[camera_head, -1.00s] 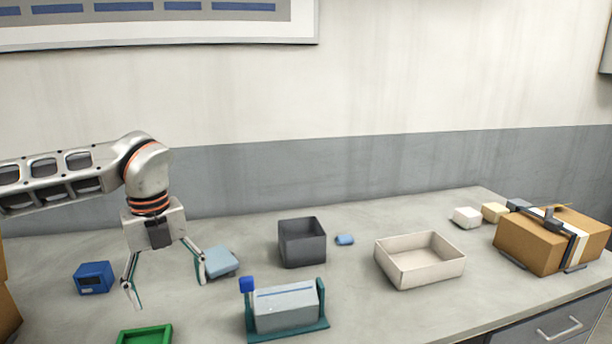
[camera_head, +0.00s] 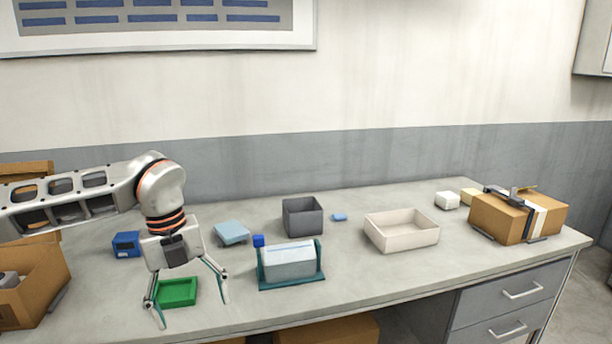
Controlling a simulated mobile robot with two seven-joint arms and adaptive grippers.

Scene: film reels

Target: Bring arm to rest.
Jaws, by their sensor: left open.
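My left gripper (camera_head: 190,308) comes in from the left in the head view. Its two fingers are spread apart, pointing down, with nothing between them that I can see held. It hangs in front of the green tray (camera_head: 177,292), near the table's front part. My right gripper is not in view.
On the grey table (camera_head: 370,275) are a blue box (camera_head: 126,244), a light blue block (camera_head: 231,232), a dark grey bin (camera_head: 303,217), a teal-framed grey device (camera_head: 290,263), a beige tray (camera_head: 401,232) and a strapped cardboard box (camera_head: 517,216). An open carton (camera_head: 45,300) stands at left.

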